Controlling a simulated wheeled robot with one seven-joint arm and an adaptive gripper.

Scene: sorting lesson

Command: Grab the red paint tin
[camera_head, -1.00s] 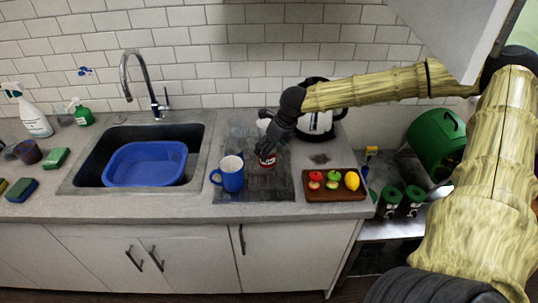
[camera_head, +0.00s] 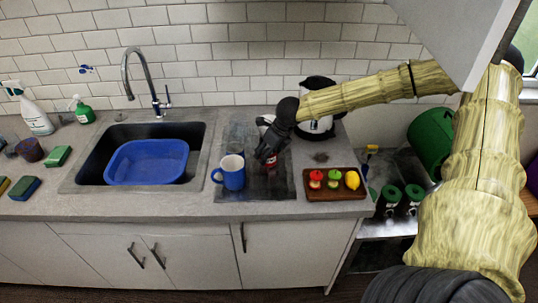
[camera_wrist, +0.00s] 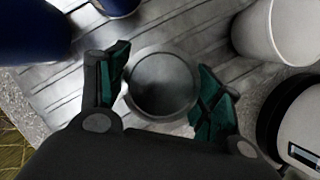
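The red paint tin (camera_head: 272,162) stands on the dark drainboard beside the sink. In the head view it is mostly hidden behind my gripper (camera_head: 266,154), with only a little red showing. In the wrist view the round grey top of the tin (camera_wrist: 163,83) lies between the two green-padded fingers of my gripper (camera_wrist: 163,92). The fingers are spread on either side of the tin, very close to its rim. I cannot see a firm grip on it.
A blue mug (camera_head: 231,176) stands just left of the gripper. A white cup (camera_wrist: 276,32) and the kettle (camera_head: 316,126) are close by. A wooden tray (camera_head: 335,193) with fruit lies to the right. The sink holds a blue basin (camera_head: 146,163).

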